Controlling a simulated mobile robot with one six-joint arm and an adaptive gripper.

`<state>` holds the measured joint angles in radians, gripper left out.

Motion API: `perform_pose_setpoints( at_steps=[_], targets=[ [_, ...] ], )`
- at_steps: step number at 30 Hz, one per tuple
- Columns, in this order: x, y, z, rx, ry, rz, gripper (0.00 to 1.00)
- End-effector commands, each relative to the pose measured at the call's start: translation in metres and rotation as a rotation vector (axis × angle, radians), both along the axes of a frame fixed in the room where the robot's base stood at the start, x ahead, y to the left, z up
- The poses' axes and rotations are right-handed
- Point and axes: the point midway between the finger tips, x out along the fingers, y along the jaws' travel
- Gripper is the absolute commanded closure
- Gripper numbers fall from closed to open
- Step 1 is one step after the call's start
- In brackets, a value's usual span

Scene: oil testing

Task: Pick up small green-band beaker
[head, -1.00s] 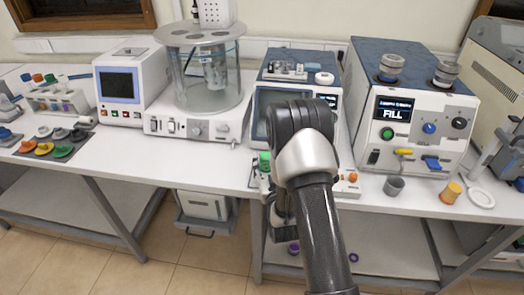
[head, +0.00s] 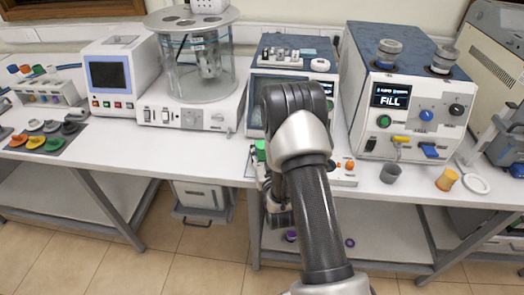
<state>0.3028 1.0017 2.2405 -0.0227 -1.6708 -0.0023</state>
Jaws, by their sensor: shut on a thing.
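A small item with a bright green top (head: 260,150), which looks like the small green-band beaker, shows at the front of the bench, just left of my arm. Its lower part is partly covered. My gripper (head: 270,182) is mostly hidden behind my own wrist and arm, with dark parts showing to the left of the forearm. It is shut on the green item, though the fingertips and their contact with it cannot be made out. Whether the item touches the bench is hidden too.
A FILL machine (head: 390,97) stands right of my arm, with a grey cup (head: 390,173) and orange cup (head: 447,179) before it. A glass bath (head: 200,70) stands left. Coloured lids lie on a dark mat (head: 72,130). Bare bench (head: 160,147) lies left of my arm.

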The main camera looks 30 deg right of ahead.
Motion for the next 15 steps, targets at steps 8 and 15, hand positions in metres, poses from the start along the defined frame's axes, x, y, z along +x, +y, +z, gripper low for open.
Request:
perform_pose_setpoints(
  at_steps=[8, 15],
  targets=[
    [0.000, 0.000, 0.002, -0.001, -0.003, 0.000, 0.88],
    [0.001, 0.000, 0.022, -0.001, -0.004, 0.000, 0.88]
  ],
)
